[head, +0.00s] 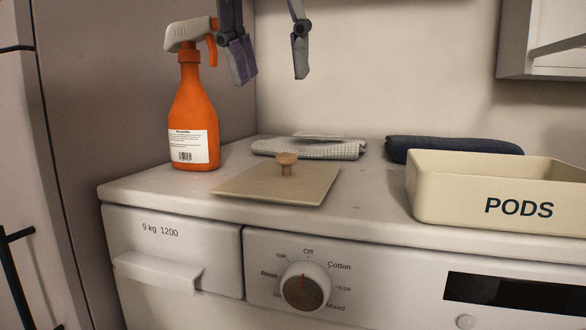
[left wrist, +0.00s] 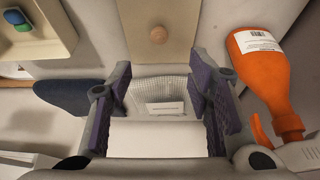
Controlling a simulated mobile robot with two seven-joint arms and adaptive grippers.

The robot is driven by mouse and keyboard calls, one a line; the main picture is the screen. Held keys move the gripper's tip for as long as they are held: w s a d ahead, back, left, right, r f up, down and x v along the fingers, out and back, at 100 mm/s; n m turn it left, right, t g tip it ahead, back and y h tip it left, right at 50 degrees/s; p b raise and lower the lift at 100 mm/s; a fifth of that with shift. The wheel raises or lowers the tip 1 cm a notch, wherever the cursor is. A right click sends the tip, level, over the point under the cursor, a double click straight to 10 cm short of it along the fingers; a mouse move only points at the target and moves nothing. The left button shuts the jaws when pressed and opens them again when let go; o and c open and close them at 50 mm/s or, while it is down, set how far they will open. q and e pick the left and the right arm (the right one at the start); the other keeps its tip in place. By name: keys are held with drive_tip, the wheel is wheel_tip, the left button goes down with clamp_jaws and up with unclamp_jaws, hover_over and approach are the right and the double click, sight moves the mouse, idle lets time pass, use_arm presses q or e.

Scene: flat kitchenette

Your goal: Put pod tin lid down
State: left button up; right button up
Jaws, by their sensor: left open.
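The pod tin lid (head: 250,187) is a flat beige plate with a round wooden knob (head: 287,163). It lies flat on top of the washing machine, left of the open tin marked PODS (head: 480,205). My left gripper (head: 270,75) is open and empty above and behind the lid, with its fingers apart and clear of the knob. In the left wrist view the lid (left wrist: 148,53) shows beyond the open fingers (left wrist: 163,105). The tin (left wrist: 62,45) shows there too, with blue and green pods in it. My right gripper is not in view.
An orange spray bottle (head: 188,110) stands left of the lid, near the left gripper. A folded checked cloth (head: 320,150) and a dark blue cloth (head: 450,145) lie along the back wall. A cabinet (head: 540,40) hangs at upper right. Bare worktop separates lid and tin.

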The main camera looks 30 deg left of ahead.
use_arm(q)
hover_over(286, 152)
drive_tip(key=s, duration=0.3)
wheel_tip(286, 152, down, 6)
drive_tip(key=shift+w+d+r, duration=0.15)
drive_tip(key=shift+r, duration=0.05)
drive_tip(key=x, duration=0.3)
drive_tip(key=b+x, duration=0.1)
drive_tip(key=x, duration=0.2)
drive_tip(key=shift+d, duration=0.15)
drive_tip(key=shift+r, duration=0.1)
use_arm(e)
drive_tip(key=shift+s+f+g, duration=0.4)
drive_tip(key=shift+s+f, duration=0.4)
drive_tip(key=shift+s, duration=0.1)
use_arm(q)
clamp_jaws()
